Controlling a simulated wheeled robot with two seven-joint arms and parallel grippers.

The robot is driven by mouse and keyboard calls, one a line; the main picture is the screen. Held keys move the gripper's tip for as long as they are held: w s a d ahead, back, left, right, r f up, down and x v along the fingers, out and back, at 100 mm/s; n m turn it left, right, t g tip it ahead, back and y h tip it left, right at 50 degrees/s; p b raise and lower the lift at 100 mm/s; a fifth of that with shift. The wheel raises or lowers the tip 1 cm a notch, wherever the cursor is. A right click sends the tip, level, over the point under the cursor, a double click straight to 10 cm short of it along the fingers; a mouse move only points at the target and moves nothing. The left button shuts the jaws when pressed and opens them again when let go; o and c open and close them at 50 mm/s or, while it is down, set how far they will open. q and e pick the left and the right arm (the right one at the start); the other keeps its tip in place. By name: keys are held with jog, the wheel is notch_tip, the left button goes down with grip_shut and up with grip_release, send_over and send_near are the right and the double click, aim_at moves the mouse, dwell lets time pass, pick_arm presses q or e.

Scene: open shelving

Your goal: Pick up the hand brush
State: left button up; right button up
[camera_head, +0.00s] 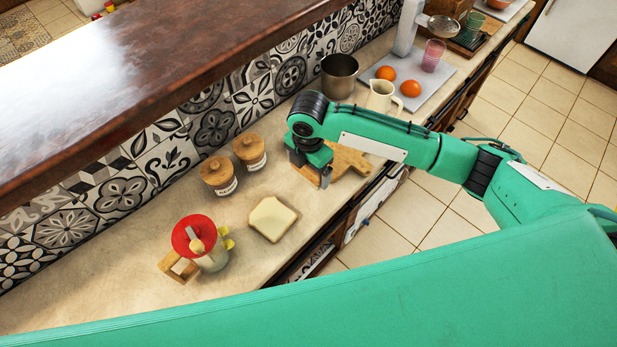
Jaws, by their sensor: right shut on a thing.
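My right gripper (310,174) comes in from the right and points down at the counter, left of the cream jug. It is shut on a light wooden thing (348,160), which I take to be the hand brush. The wooden thing shows mostly to the right of the fingers; its part under the gripper is hidden, and I see no bristles. I cannot tell whether it touches the counter. My left gripper is not in view.
Two wooden-lidded jars (217,175) and a bread slice (272,218) are left of the gripper. A red-topped container (196,238) stands nearer. A metal pot (339,76), cream jug (383,97) and tray (418,99) are beyond. A brown ledge (180,60) runs above the tiled wall.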

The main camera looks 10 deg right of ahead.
notch_tip(320, 180, up, 14)
jog(key=b, duration=0.2)
jog(key=shift+r, duration=0.15)
jog(key=shift+o, duration=1.2)
jog(key=shift+c, duration=0.5)
